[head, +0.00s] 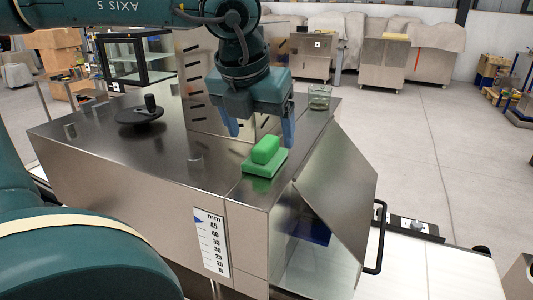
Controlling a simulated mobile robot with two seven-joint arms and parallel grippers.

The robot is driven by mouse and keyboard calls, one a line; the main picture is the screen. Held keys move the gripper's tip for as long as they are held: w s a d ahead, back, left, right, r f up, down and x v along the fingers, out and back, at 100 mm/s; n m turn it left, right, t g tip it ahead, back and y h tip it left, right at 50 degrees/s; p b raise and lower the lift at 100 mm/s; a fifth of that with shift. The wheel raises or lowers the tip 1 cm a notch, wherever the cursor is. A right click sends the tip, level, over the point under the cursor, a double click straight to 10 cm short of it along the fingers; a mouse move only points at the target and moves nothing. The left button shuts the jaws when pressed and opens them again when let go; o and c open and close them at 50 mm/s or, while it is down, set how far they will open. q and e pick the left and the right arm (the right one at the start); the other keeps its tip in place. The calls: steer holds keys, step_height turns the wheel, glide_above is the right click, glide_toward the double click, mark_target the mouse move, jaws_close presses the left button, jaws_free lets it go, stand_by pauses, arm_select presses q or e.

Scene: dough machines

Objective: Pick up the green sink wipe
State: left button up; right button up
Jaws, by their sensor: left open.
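The green sink wipe (265,149) is a small bright green block. It rests on a flat darker green base (262,168) on the steel machine top, near the front right edge. My left gripper (261,132) points down just behind and above the wipe. Its two blue fingers are spread apart, one to the left and one to the right, with nothing seen between them. I cannot tell how far the fingertips are from the wipe. My right gripper is not in view.
A glass (319,96) stands on the machine top at the back right. A black round knob (141,112) sits on the left part. A tilted steel flap (337,194) and a black handle (378,238) stick out at the right. The steel top (150,150) is mostly clear.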

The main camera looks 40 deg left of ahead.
mark_target(264, 143)
arm_select(q)
steer(key=x, duration=0.2)
steer(key=p+x, duration=0.1)
steer(key=x, duration=0.2)
steer(key=shift+w+a+f, duration=0.15)
steer(key=shift+w+a, duration=0.05)
steer(key=shift+w, duration=0.15)
steer(key=c, duration=1.1)
